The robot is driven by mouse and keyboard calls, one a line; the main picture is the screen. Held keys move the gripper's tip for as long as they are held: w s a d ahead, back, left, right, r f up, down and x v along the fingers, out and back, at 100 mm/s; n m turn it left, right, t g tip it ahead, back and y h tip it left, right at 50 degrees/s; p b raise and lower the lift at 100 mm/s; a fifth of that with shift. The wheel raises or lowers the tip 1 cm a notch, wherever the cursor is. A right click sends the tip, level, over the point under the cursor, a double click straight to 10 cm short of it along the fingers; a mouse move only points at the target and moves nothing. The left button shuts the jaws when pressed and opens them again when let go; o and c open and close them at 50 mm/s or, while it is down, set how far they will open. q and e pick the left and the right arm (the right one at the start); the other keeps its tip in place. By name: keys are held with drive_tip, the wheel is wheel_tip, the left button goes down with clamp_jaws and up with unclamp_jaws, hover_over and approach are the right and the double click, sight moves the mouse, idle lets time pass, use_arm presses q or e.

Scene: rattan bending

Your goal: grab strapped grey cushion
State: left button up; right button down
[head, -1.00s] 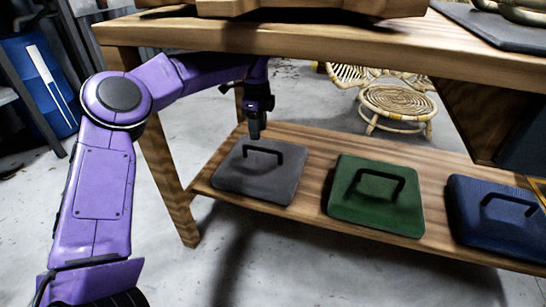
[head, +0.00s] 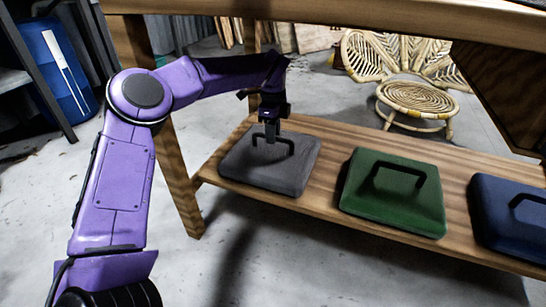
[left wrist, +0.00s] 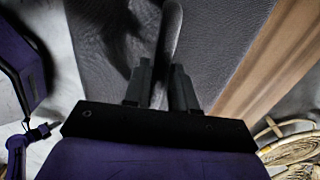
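The grey cushion (head: 246,173), with a dark strap (head: 288,143) arching over its top, lies flat at the left end of the lower wooden shelf. My left gripper (head: 271,139) points down at the strap from above. In the left wrist view the strap (left wrist: 169,35) runs between the two fingers of the left gripper (left wrist: 161,80). The fingers are close together with the strap filling the narrow gap, so they look shut on it. The cushion's grey surface (left wrist: 225,35) lies just beyond them. My right gripper is not in view.
A green cushion (head: 370,208) and a blue cushion (head: 505,235), both strapped, lie to the right on the shelf (head: 322,205). A table top (head: 330,14) overhangs the shelf. A rattan stool (head: 418,98) stands behind on the floor. A blue barrel (head: 52,65) is at left.

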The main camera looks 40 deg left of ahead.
use_arm(q)
clamp_jaws()
idle(1.2)
